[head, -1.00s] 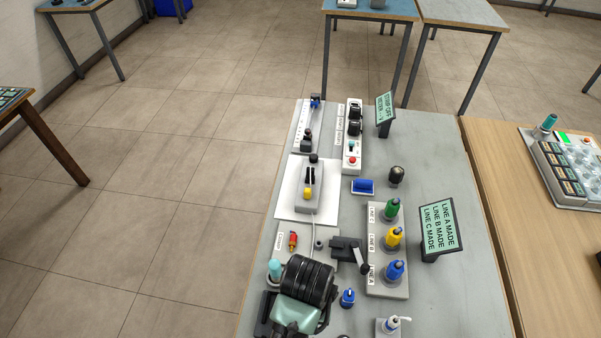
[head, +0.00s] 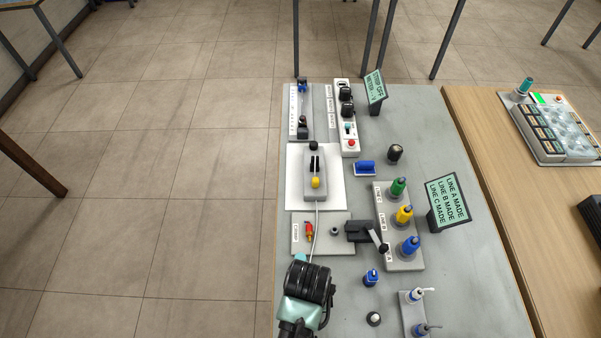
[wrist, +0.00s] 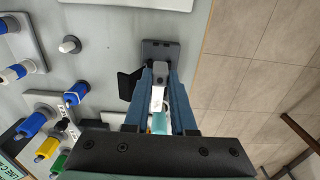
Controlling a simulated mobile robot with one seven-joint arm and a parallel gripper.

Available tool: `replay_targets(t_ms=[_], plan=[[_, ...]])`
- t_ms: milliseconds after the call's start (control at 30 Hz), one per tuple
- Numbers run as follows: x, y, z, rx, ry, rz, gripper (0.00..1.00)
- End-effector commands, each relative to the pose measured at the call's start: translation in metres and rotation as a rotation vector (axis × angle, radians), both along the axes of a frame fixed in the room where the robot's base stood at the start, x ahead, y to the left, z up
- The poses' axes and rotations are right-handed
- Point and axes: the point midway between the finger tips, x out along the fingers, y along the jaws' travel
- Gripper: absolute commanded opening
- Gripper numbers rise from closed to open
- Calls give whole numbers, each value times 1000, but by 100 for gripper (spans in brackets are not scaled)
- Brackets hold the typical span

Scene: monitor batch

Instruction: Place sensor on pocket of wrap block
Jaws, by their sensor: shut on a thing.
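My gripper (wrist: 162,80) is shut on a slim part, which I take for the sensor (wrist: 158,120), with a white and teal body between the blue fingers. A dark square holder (wrist: 160,46) shows at the fingertips; I cannot tell whether the part still touches it. In the head view, my dark wrist hides most of this, and a teal end (head: 300,257) shows beside it. A grey block (head: 316,160) with two black uprights and a yellow knob lies on a white sheet beyond my gripper; it may be the wrap block. No pocket is clear.
A rack (head: 402,255) with green, yellow and blue plugs stands to the right of my gripper. A black lever box (head: 360,231), a blue plug (head: 371,278) and a sign (head: 448,203) are nearby. A white cord (head: 317,220) runs below the grey block.

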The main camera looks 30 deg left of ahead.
Motion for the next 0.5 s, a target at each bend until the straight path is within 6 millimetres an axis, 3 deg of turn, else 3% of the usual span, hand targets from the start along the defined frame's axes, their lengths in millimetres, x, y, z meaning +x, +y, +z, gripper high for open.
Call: replay_targets(t_ms=[367,500], plan=[[0,0,-45,0,2,0,0],[0,0,-52,1,-1,0,0]])
